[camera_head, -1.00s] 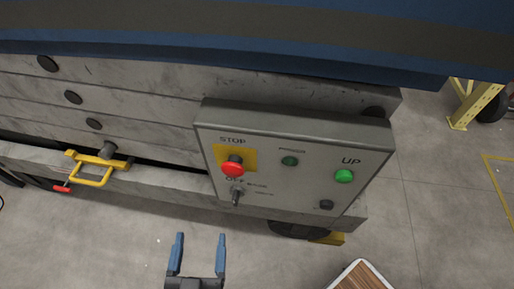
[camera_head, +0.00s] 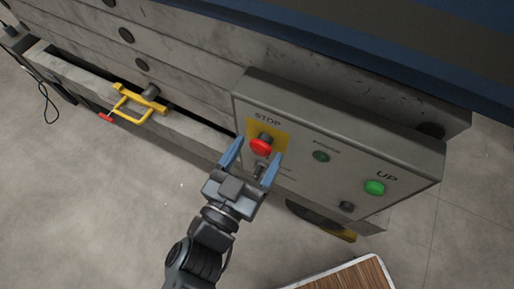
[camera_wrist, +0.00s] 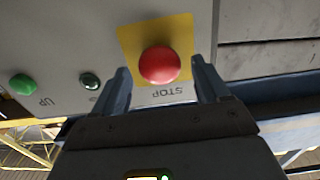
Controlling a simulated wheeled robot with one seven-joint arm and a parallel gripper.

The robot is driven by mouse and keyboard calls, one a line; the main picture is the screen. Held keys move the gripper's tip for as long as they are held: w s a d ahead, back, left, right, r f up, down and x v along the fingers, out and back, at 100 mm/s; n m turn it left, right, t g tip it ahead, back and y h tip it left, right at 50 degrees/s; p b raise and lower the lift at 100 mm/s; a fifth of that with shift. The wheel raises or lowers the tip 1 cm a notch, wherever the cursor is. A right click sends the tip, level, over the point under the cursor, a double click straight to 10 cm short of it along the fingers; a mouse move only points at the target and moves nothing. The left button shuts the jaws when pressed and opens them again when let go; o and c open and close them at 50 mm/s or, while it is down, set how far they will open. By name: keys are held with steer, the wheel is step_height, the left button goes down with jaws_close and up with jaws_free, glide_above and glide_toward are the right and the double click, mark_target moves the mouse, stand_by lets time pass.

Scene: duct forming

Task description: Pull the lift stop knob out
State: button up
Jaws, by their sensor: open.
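The red lift stop knob (camera_head: 261,147) sits on a yellow square under the word STOP on the grey control panel (camera_head: 400,190). It also shows in the wrist view (camera_wrist: 159,65), between the fingers in the picture. My gripper (camera_head: 252,164) is open, with its two blue fingers to either side of the knob and nothing held. Its fingertips are close to the panel; whether they touch the knob or panel I cannot tell. In the wrist view my gripper (camera_wrist: 160,82) shows a gap on both sides of the knob.
The green UP button (camera_head: 374,188), a dark green lamp (camera_head: 321,156) and a black knob (camera_head: 346,206) share the panel. A toggle switch is partly hidden near my fingers. A yellow handle (camera_head: 133,103) is at left. A wood-topped surface (camera_head: 350,276) stands at lower right.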

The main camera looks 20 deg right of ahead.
steer(key=shift+w+d, duration=0.35)
